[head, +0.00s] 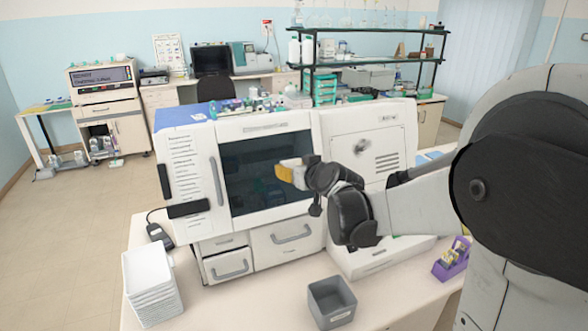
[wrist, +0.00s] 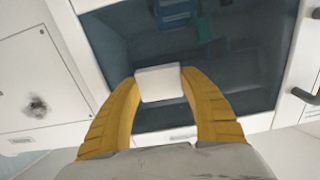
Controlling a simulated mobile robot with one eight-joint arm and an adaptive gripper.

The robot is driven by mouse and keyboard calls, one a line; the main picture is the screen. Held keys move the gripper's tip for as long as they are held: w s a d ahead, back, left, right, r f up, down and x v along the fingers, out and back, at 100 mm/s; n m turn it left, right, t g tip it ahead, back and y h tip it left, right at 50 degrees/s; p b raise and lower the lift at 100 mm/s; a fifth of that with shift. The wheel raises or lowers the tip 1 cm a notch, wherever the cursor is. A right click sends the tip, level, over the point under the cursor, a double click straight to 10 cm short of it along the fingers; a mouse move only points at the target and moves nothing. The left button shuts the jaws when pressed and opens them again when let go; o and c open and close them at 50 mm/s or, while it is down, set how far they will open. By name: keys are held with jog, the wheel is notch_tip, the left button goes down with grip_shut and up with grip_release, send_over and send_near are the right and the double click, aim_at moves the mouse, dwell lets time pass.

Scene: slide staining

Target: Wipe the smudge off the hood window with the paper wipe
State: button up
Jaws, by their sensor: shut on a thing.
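My gripper (head: 284,173) has yellow fingers and is in front of the dark hood window (head: 250,160), towards its right side. In the wrist view, my gripper (wrist: 158,76) is shut on the white paper wipe (wrist: 158,86), a small folded block between the fingertips. The dark window (wrist: 225,85) fills the view behind it. I cannot tell whether the wipe touches the glass. A dark grey smudge (head: 362,146) shows on the white panel right of the window; the smudge also shows at the left of the wrist view (wrist: 36,107). I see no smudge on the dark glass.
The window's white machine stands on a bench with a grey open bin (head: 331,302), a stack of white trays (head: 152,285) and a purple rack (head: 451,259) in front. A vertical handle (head: 216,181) is left of the window. Bottles and small items stand on top.

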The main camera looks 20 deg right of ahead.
aim_at(253, 175)
jog(key=shift+a, duration=5.45)
jog(key=p+v, duration=0.2)
jog(key=v, duration=0.4)
jog(key=p+v, duration=0.2)
jog(key=v, duration=0.1)
